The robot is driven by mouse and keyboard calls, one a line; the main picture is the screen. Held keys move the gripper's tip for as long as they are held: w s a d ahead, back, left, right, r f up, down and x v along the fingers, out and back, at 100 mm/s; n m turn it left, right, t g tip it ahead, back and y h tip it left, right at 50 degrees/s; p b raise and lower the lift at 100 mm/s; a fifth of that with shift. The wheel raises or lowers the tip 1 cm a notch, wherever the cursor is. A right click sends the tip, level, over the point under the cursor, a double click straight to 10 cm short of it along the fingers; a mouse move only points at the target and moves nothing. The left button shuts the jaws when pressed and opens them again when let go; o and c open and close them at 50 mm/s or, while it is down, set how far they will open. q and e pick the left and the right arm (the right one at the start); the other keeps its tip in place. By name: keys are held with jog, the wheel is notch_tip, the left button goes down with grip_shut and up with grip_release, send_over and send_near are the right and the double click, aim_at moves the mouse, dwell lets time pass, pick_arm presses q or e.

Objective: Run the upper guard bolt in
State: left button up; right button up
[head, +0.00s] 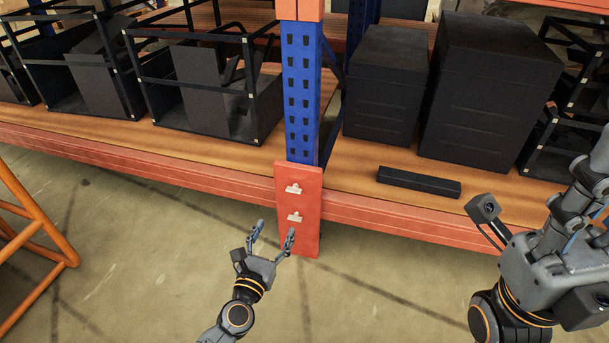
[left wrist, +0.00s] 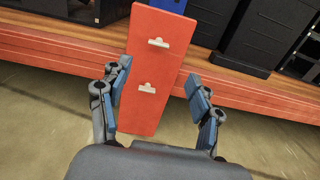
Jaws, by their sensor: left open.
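The red guard plate (head: 298,240) stands at the foot of the blue rack post. It carries two pale bolts, an upper guard bolt (head: 293,188) and a lower bolt (head: 294,217). In the left wrist view the upper bolt (left wrist: 158,43) and the lower bolt (left wrist: 147,88) both stand out from the plate. My left gripper (head: 272,237) is open and empty, in front of the plate and below the lower bolt in the head view. In the left wrist view the plate shows between its spread fingers. My right arm is at the right edge; its fingertips are not clearly shown.
The blue post (head: 302,100) rises above the plate. Red-orange beams (head: 400,214) edge wooden shelves with black crates and boxes. A black bar (head: 418,182) lies near the right shelf edge. An orange frame (head: 30,215) stands at left. The concrete floor in front is clear.

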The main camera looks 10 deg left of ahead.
aim_at(293, 192)
pick_arm(q)
jog(key=w, duration=0.4)
jog(key=w+b, duration=0.1)
jog(key=w, duration=0.4)
jog(key=w+b, duration=0.1)
jog(key=w, duration=0.4)
jog(key=shift+w+d+f, duration=0.1)
jog(key=shift+d+f, duration=0.1)
jog(key=shift+f, duration=0.1)
jog(key=c, duration=1.2)
